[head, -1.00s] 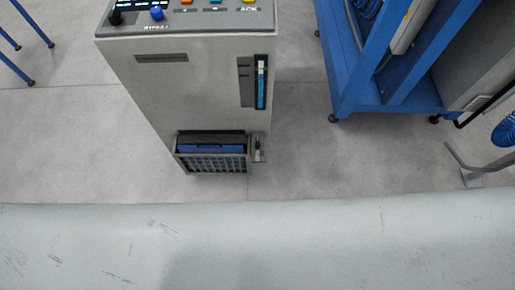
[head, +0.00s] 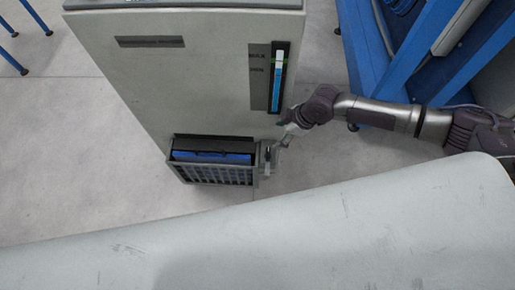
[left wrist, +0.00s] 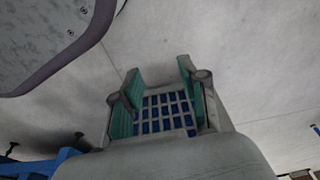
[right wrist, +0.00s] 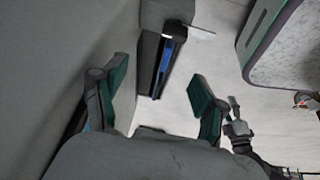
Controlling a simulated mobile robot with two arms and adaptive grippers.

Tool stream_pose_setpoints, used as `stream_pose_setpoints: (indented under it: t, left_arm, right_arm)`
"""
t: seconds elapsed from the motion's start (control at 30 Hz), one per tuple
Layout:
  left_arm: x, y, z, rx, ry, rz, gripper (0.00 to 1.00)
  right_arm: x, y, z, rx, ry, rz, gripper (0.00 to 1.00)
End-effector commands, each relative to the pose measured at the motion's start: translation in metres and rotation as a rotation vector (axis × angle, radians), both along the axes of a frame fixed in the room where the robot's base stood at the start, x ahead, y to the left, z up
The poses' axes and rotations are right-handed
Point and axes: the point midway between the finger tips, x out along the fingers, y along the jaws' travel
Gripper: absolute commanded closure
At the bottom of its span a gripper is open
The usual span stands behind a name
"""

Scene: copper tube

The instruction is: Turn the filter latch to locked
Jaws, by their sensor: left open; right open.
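The filter (head: 212,157), dark with a blue strip, sits in a slatted holder low on the front of a grey cabinet (head: 180,75). The small dark latch (head: 267,155) is on a light plate at the holder's right side; its setting is too small to tell. My right gripper (head: 284,138) is just above and right of the latch, partly blurred into the cabinet edge. In the right wrist view its green-padded fingers (right wrist: 160,98) are apart and empty, with the filter's blue strip (right wrist: 166,60) beyond them. My left gripper (left wrist: 160,85) is open and empty, outside the head view.
A blue frame (head: 400,70) stands right of the cabinet, behind my right arm. A level gauge (head: 277,78) is on the cabinet above the latch. A blue-and-white grid (left wrist: 165,112) shows beyond my left fingers.

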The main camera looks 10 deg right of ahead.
Motion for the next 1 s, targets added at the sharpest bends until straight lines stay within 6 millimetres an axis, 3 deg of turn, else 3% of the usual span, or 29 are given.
stream_pose_setpoints:
  t: [0.17,0.37,0.8,1.0]
  left_arm:
    - [0.006,-0.001,0.001,-0.001,-0.008,0.001,0.57]
    - [0.012,-0.002,0.011,-0.002,-0.017,0.002,0.57]
    - [0.029,-0.003,0.082,-0.006,-0.057,0.009,0.57]
    - [0.03,-0.003,0.112,-0.006,-0.071,0.012,0.57]
  right_arm:
    - [-0.018,-0.02,0.004,-0.032,0.054,0.064,0.28]
    - [-0.022,-0.018,-0.006,-0.033,0.071,0.074,0.28]
    - [-0.012,0.015,-0.087,-0.032,0.068,0.073,0.28]
    - [-0.009,0.025,-0.111,-0.032,0.068,0.072,0.28]
